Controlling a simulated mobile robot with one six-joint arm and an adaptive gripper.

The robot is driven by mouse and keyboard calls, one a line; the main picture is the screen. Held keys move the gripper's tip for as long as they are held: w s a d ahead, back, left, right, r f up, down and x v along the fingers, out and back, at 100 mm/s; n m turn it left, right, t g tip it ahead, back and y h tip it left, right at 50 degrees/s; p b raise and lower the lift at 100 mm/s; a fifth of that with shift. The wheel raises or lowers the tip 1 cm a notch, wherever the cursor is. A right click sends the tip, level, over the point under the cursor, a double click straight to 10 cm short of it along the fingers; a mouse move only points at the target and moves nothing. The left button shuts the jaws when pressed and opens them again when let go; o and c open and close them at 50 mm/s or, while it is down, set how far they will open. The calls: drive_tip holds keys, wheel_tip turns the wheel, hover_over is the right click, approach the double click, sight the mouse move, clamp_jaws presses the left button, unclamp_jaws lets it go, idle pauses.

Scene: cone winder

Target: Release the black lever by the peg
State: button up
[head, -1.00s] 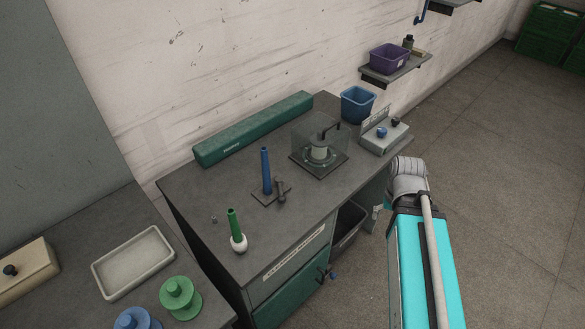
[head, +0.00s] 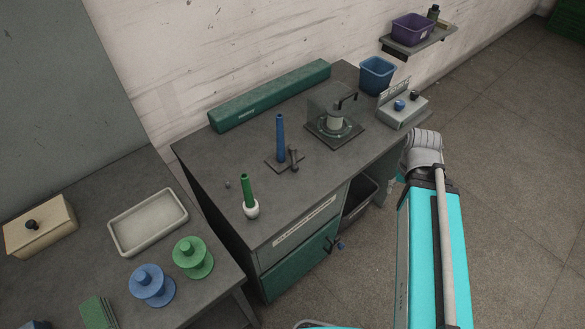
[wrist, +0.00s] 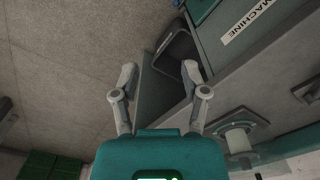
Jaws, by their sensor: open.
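A blue peg (head: 281,140) stands upright on a small dark plate on the bench top. The dark lever (head: 293,158) is beside the peg's foot, on its right side, and looks raised; its exact tilt is too small to tell. My gripper (wrist: 160,75) is open and empty in the wrist view, its two fingers spread above the floor and the bench's open front. The head view shows my arm at the right, away from the peg, but not the fingers. I cannot make out the peg or lever in the wrist view.
A green peg in a white base (head: 250,205) stands at the bench's front left. A clear guarded unit (head: 335,127) and a knobbed box (head: 404,109) are to the right. A dark bin (wrist: 177,48) sits under the bench. Spools (head: 193,257) stand on the side table.

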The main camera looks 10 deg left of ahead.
drive_tip(key=a, duration=0.1)
drive_tip(key=w+a+n, duration=0.2)
drive_tip(key=shift+a+r, duration=0.1)
drive_tip(key=shift+a, duration=0.2)
clamp_jaws()
drive_tip(key=w+a+n+y, duration=0.1)
drive_tip(key=a+n, duration=0.4)
drive_tip(key=a, duration=0.4)
drive_tip(key=w+a+r+n+y, duration=0.1)
drive_tip(key=a+n, duration=0.3)
drive_tip(key=a, duration=0.5)
drive_tip(key=w+a+n+y+p, duration=0.1)
drive_tip(key=w+a+n, duration=0.2)
drive_tip(key=a, duration=0.6)
drive_tip(key=shift+a+r+n+y, duration=0.15)
drive_tip(key=shift+a+n, duration=0.05)
drive_tip(key=shift+n, duration=0.45)
drive_tip(key=shift+a+r+n+y, duration=0.15)
drive_tip(key=shift+a+n, duration=0.05)
drive_tip(key=shift+n, duration=0.45)
